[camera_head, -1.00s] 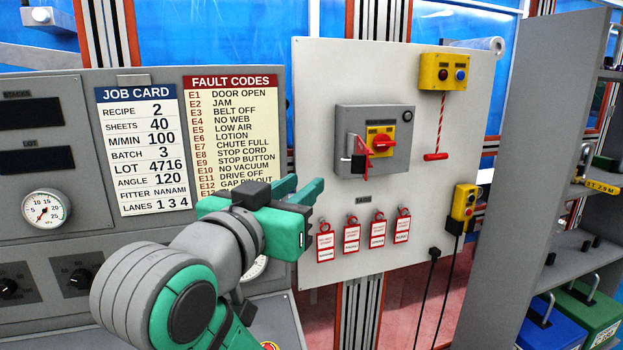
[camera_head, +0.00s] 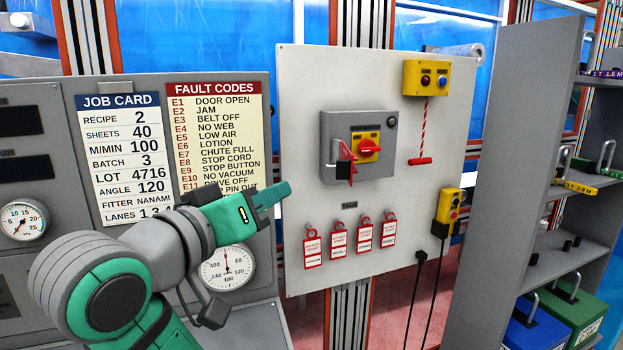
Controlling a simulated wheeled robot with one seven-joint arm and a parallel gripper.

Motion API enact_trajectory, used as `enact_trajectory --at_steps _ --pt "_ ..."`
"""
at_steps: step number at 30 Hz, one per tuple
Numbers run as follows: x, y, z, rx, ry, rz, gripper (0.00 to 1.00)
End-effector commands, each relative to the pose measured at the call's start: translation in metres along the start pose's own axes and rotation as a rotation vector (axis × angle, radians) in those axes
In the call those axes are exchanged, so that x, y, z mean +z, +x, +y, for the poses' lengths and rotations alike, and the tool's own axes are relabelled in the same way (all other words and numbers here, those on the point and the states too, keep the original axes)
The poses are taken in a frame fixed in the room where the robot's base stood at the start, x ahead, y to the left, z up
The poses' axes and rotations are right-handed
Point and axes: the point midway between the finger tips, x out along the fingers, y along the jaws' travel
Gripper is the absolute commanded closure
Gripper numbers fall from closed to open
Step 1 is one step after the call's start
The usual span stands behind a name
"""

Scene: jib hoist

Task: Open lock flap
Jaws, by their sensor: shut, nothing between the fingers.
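A grey switch box (camera_head: 359,146) is fixed to the white panel. On its front sits a yellow plate with a red rotary knob (camera_head: 369,150). A red flap (camera_head: 348,161) stands out at the left of the knob, with a small black part (camera_head: 343,170) beside it; how far the flap is open I cannot tell. My gripper (camera_head: 284,190) is shut and empty. It is in front of the panel's left edge, to the left of and lower than the switch box, apart from it and pointing right.
Several red-and-white tags (camera_head: 339,240) hang below the switch box. A yellow button box (camera_head: 426,77) with a red pull cord is at upper right, and a yellow pendant (camera_head: 449,207) hangs lower right. A grey shelf (camera_head: 510,160) stands at right. The job card (camera_head: 120,157) is at left.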

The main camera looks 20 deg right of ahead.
Motion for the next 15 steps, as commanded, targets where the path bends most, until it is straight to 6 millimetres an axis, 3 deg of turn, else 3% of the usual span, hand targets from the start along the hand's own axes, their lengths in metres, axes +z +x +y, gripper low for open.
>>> enact_trajectory --at_steps 9,15 --pt "-0.014 0.018 -0.033 0.131 -0.739 -0.14 1.0" --pt "-0.02 0.02 -0.045 0.17 -1.03 -0.206 1.0"
